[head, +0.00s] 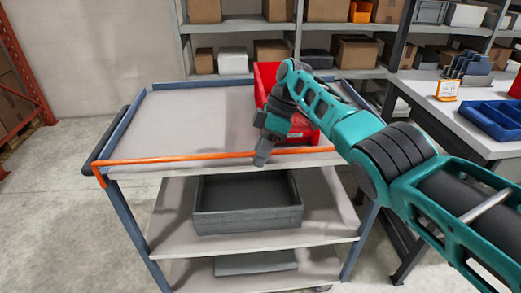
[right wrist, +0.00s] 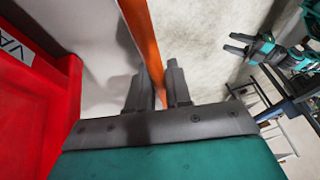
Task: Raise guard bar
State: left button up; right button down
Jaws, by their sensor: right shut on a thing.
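The orange guard bar (head: 190,157) runs along the near edge of the cart's top tray, roughly level with the rim. Its left end bends down at the cart's left corner. My right gripper (head: 264,152) is over the near edge, right of the bar's middle. In the right wrist view the bar (right wrist: 142,35) passes between the two dark fingers (right wrist: 159,88), which are shut on it. My left gripper (right wrist: 237,44) shows only in the right wrist view, at the upper right, its fingers apart and empty.
A red bin (head: 266,78) stands on the cart top (head: 190,115) behind my right gripper, partly hidden by my arm. A grey crate (head: 247,222) sits on the middle shelf. A table with blue trays (head: 490,118) stands at right. Shelves with boxes line the back.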

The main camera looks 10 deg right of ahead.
pick_arm(q)
jog(key=shift+w+f, duration=0.15)
pick_arm(e)
jog(key=shift+f, duration=0.1)
jog(key=c, duration=1.1)
grip_release()
